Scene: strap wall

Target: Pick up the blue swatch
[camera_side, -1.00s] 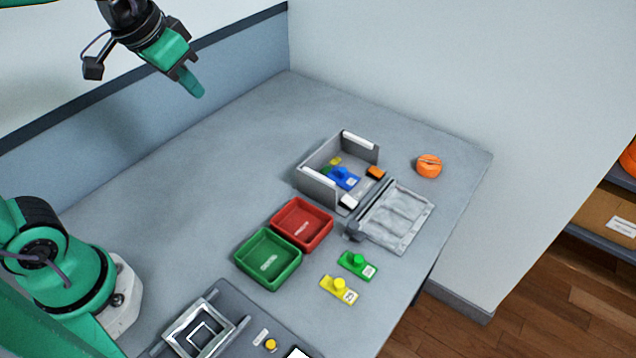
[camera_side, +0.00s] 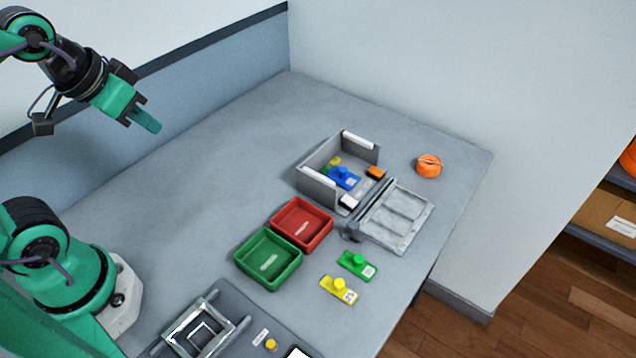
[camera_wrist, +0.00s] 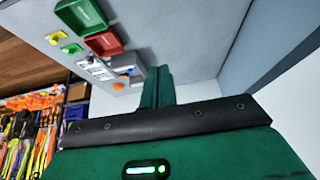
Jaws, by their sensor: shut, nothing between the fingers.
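The blue swatch (camera_side: 345,178) is a small blue piece with a round knob and a white label. It lies inside the grey open-topped box (camera_side: 318,187) at the right of the table in the side view, with a yellow and green piece just behind it. My gripper (camera_side: 147,121) is shut and empty, high over the back left of the table, far from the box. In the wrist view the gripper's green fingers (camera_wrist: 157,88) are together, and the blue swatch is too small there to make out clearly.
A red tray (camera_side: 302,224) and a green tray (camera_side: 268,259) stand left of the box. A grey lid-like panel (camera_side: 397,216) lies at its right. Green (camera_side: 358,264) and yellow (camera_side: 338,288) swatches lie in front. An orange round object (camera_side: 429,166) sits behind. The table's left is clear.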

